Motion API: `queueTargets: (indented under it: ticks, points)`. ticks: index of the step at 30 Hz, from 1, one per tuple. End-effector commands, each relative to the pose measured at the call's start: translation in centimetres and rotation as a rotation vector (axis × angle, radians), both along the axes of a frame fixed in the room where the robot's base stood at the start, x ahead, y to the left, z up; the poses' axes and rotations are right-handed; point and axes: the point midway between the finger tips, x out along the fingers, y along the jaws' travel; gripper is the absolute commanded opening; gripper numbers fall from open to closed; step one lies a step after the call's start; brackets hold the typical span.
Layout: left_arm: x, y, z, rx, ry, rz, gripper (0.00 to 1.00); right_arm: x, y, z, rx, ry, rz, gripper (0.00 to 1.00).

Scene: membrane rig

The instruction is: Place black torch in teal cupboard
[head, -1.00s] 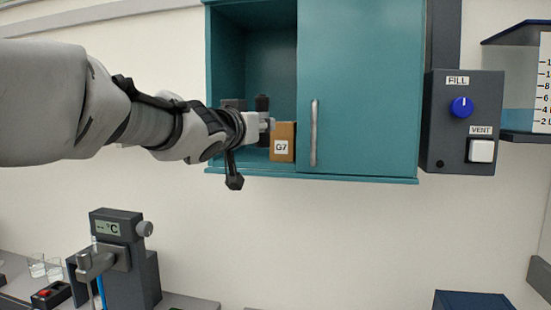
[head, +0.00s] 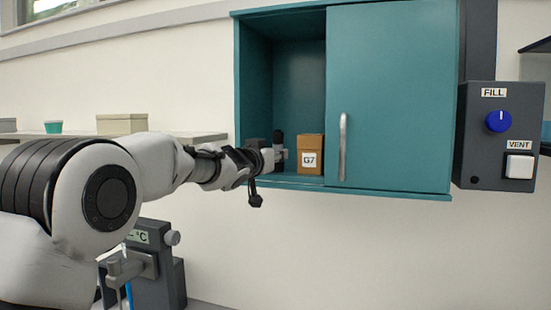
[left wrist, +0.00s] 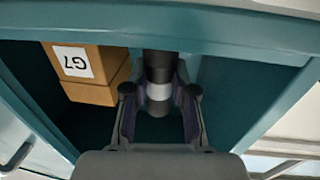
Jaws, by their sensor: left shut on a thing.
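The teal cupboard (head: 392,110) hangs on the wall, its left side open and its right side covered by a door panel with a grey handle. My left gripper (head: 272,160) is at the left part of the opening, just above the cupboard floor. It is shut on the black torch (head: 278,139), which stands upright. In the left wrist view the torch (left wrist: 159,66) shows a pale band, between the two fingers of the gripper (left wrist: 160,93). Whether its base touches the floor cannot be told. My right gripper is not in view.
A brown box marked G7 (head: 311,143) stands in the cupboard, right of the torch, close to the door panel. A grey control box (head: 497,150) is mounted right of the cupboard. A shelf (head: 190,137) with a beige box lies to the left.

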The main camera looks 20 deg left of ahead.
Motion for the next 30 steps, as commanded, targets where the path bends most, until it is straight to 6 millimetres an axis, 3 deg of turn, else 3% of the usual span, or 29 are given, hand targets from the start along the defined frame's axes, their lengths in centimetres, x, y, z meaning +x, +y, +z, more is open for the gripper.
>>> queueTargets:
  ticks: [6, 7, 8, 9, 20, 23, 30]
  points:
    - [0.0, 0.0, -0.3, 0.0, 0.001, 0.0, 0.0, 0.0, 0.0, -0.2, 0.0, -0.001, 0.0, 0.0]
    - [0.0, 0.0, -0.1, 0.001, 0.001, 0.0, 0.36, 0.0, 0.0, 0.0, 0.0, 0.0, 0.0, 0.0]
    - [0.0, 0.0, -0.1, 0.001, 0.001, 0.0, 0.47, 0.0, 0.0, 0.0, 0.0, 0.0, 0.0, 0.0]
    - [0.0, 0.0, -0.1, 0.001, 0.001, 0.0, 0.51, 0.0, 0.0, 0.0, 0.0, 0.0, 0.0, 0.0]
    - [-0.4, 0.1, 0.0, 0.0, 0.0, 0.0, 0.51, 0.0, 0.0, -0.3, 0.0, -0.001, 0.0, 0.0]
    - [-2.1, 0.4, -0.3, 0.0, -0.001, 0.001, 0.51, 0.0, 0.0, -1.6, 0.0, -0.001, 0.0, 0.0]
    - [-8.3, 1.4, -0.3, 0.0, -0.002, 0.0, 0.51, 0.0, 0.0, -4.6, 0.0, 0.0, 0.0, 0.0]
